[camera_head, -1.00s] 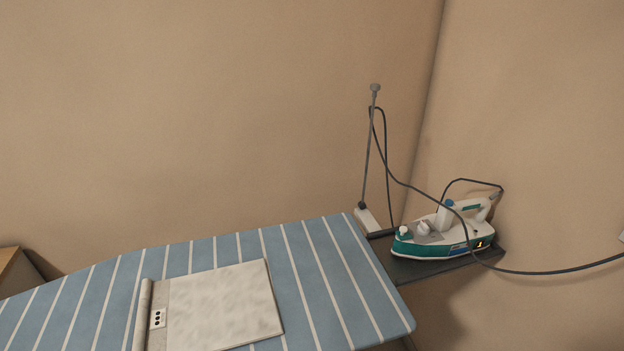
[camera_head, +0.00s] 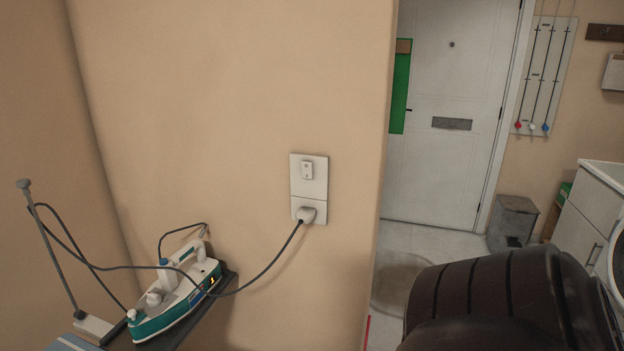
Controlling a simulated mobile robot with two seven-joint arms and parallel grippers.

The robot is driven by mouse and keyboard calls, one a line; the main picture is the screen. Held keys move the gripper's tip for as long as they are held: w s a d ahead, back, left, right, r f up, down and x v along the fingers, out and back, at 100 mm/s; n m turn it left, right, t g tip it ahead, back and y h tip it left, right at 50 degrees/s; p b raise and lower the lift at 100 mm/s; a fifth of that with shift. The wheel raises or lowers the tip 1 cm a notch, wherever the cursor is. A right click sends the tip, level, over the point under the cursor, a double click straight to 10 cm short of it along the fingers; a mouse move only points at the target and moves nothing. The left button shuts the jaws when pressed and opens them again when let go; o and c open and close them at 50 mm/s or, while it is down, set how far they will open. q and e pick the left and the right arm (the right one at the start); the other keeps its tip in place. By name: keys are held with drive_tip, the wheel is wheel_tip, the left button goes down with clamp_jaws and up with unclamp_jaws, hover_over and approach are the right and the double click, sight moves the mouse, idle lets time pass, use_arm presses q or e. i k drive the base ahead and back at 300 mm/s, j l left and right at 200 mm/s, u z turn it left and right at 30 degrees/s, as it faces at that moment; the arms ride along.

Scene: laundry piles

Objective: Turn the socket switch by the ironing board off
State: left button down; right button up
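The socket switch (camera_head: 307,170) is a small white rocker on the upper part of a white wall plate (camera_head: 309,192), near the middle of the view. A plug (camera_head: 306,214) sits in the lower part of the plate, and its dark cord runs left to the iron (camera_head: 175,289). The iron is white and teal and rests on the end shelf of the ironing board. Only a corner of the blue ironing board (camera_head: 69,343) shows at bottom left. A dark ribbed arm part of mine fills the lower right. Neither gripper shows.
The wall ends just right of the plate. Beyond it are a white door (camera_head: 450,90), a grey bin (camera_head: 514,222) and a white cabinet (camera_head: 592,225). A thin cord-holder rod (camera_head: 50,250) stands at left. The wall in front of the switch is clear.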

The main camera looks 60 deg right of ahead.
sight(306, 166)
drive_tip(key=k+z, duration=0.1)
drive_tip(key=z, duration=0.35)
drive_tip(key=k+z, duration=0.1)
drive_tip(key=z, duration=0.8)
drive_tip(key=k+l+z, duration=0.1)
drive_tip(key=z, duration=0.35)
